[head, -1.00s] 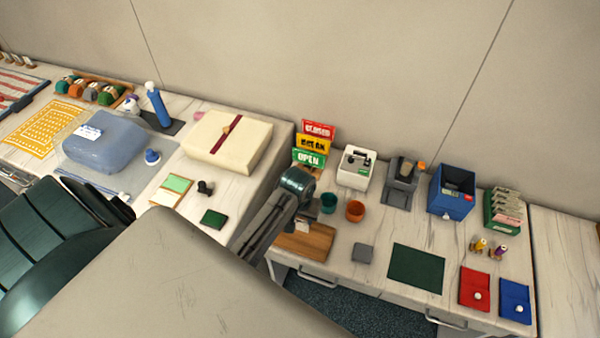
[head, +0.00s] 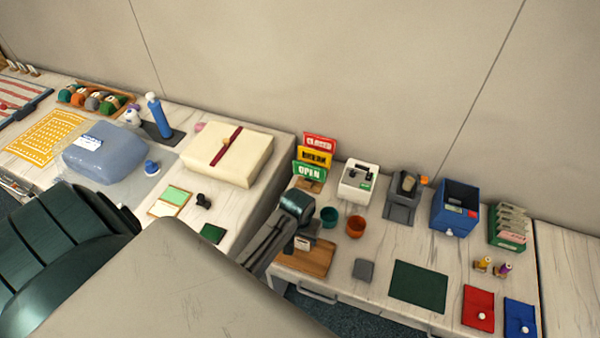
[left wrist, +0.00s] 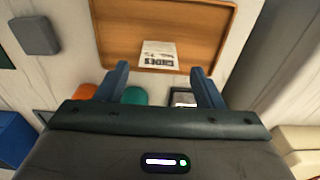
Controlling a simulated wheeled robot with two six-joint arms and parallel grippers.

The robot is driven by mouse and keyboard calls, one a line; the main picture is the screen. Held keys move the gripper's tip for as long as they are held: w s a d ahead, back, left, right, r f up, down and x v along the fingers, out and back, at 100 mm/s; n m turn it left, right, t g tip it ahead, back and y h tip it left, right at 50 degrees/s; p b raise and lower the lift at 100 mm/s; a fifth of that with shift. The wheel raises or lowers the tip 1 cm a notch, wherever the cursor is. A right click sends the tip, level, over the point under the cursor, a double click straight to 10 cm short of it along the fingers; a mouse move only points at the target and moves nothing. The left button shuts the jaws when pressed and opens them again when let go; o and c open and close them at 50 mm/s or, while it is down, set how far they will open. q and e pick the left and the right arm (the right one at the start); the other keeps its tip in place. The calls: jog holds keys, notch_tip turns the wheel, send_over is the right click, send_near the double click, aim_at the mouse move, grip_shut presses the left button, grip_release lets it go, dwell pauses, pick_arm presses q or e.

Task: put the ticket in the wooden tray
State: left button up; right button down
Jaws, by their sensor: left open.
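The wooden tray (head: 317,262) lies on the right-hand counter near its left end. It also fills the top middle of the left wrist view (left wrist: 112,30). The ticket, a small white printed slip (left wrist: 160,54), appears flat on the tray floor close to the rim nearest my fingers. In the head view the ticket (head: 302,243) is a small pale patch, partly hidden by my gripper. My left gripper (head: 305,232) is over the tray's back edge. In the wrist view its fingers (left wrist: 161,72) are apart, with nothing held between them. My right gripper is not in view.
A teal cup (head: 329,217) and an orange cup (head: 355,227) stand just behind the tray. A sign stack (head: 314,155) stands farther back. A grey block (head: 363,270) and a green mat (head: 418,286) lie to the right. A cream box (head: 228,154) is on the left counter.

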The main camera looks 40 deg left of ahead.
pick_arm(q)
notch_tip(320, 180, up, 11)
jog(key=s+b, duration=0.1)
jog(key=b, duration=0.1)
jog(key=shift+s+d+b, duration=0.2)
jog(key=shift+s+b, duration=0.05)
jog(key=shift+b, duration=0.15)
jog(key=shift+f, duration=0.15)
dwell(0.8)
dwell(0.7)
